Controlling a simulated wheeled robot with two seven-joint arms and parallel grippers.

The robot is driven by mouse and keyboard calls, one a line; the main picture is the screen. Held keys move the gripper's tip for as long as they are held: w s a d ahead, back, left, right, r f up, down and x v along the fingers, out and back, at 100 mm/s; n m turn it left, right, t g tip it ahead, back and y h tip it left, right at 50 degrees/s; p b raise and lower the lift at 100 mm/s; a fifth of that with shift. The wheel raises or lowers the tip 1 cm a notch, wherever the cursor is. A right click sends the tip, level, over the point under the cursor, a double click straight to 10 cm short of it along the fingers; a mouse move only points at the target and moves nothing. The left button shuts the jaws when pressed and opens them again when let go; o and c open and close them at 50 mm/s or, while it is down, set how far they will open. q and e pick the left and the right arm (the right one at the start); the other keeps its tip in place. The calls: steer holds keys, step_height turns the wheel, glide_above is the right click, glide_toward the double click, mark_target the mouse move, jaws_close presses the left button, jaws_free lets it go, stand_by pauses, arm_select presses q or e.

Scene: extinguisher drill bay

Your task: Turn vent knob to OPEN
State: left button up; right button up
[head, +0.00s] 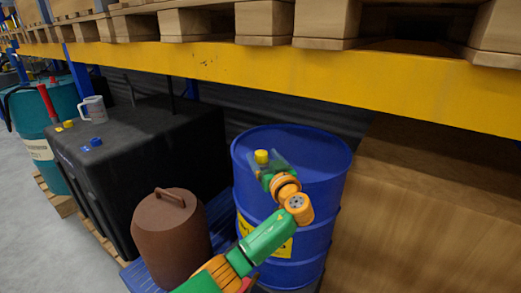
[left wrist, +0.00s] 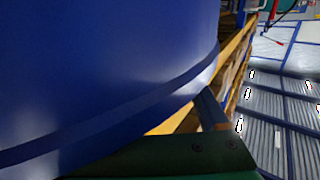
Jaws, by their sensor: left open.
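A small yellow knob (head: 261,156) shows at the top of the blue drum (head: 320,150) in the head view; I cannot read any OPEN mark on it. My left gripper (head: 271,169), on the green and orange arm, is open over the drum's top, just beside and partly below the knob in the picture. I cannot tell whether its fingers touch the knob. The left wrist view shows the drum's blue side (left wrist: 100,70) close up and a green part of my gripper, but no knob. My right gripper is not in view.
A black tank (head: 150,150) at left carries a blue cap (head: 96,142), a yellow cap (head: 68,124) and a mug (head: 93,109). A brown lidded can (head: 170,235) stands in front. A wooden crate (head: 430,210) is at right; a yellow shelf beam (head: 300,75) runs above.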

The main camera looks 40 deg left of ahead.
arm_select(q)
steer(key=shift+x, duration=1)
steer(key=shift+w+a+f, duration=0.1)
steer(key=shift+a+f, duration=0.05)
steer(key=shift+f, duration=0.1)
steer(key=shift+r, duration=0.1)
steer(key=c, duration=0.5)
jaws_close()
